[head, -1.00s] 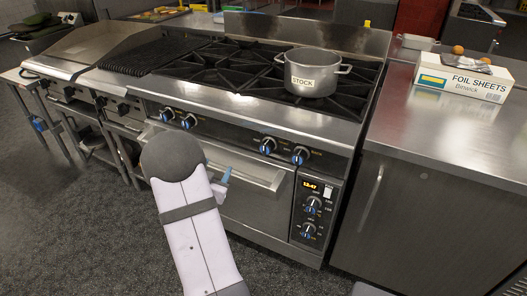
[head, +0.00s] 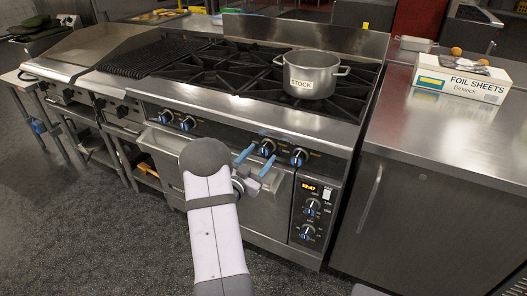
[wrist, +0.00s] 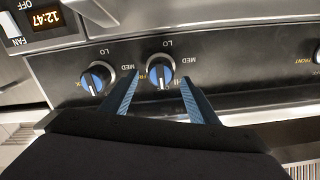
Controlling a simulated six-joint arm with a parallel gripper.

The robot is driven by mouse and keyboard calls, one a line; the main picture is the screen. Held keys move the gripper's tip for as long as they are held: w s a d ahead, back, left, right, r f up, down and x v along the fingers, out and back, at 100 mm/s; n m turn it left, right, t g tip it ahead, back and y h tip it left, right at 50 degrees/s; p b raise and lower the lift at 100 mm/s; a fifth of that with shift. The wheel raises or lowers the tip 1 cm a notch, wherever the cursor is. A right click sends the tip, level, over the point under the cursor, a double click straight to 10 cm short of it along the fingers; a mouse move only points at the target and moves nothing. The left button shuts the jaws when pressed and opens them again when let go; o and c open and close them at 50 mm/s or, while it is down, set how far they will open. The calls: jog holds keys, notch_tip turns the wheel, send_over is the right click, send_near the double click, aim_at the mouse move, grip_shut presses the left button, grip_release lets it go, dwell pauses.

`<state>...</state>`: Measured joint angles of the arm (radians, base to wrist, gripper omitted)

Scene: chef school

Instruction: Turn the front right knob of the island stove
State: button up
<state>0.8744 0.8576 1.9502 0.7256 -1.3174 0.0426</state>
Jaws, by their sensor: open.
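The island stove (head: 215,126) has several black knobs with blue and white faces along its front panel. The right pair are the inner knob (head: 267,147) and the outer knob (head: 299,156). My gripper (head: 263,152) is open and empty in front of the inner one. In the wrist view, which is upside down, that inner knob (wrist: 161,71) sits between the blue fingertips of my gripper (wrist: 160,80). I cannot tell whether they touch it. The outer knob (wrist: 97,78) is beside the left finger. Orange labels near both are only partly readable.
A stock pot (head: 312,76) stands on the right burners. An oven handle (head: 168,145) juts out below the panel, partly behind my arm. An oven control panel (head: 312,205) with a 12:47 display is lower right. A counter (head: 430,135) with a foil box (head: 463,78) adjoins on the right.

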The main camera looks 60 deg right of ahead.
aim_at(262, 152)
jog(key=shift+d, duration=1.55)
jog(key=c, duration=1.1)
jog(key=shift+o, duration=0.2)
jog(key=n+p, duration=0.1)
jog(key=n, duration=0.3)
jog(key=shift+w, duration=0.1)
jog(key=shift+w+n+p, duration=0.1)
jog(key=shift+n+p, duration=0.2)
jog(key=shift+n, duration=1.5)
jog(key=shift+f, duration=0.1)
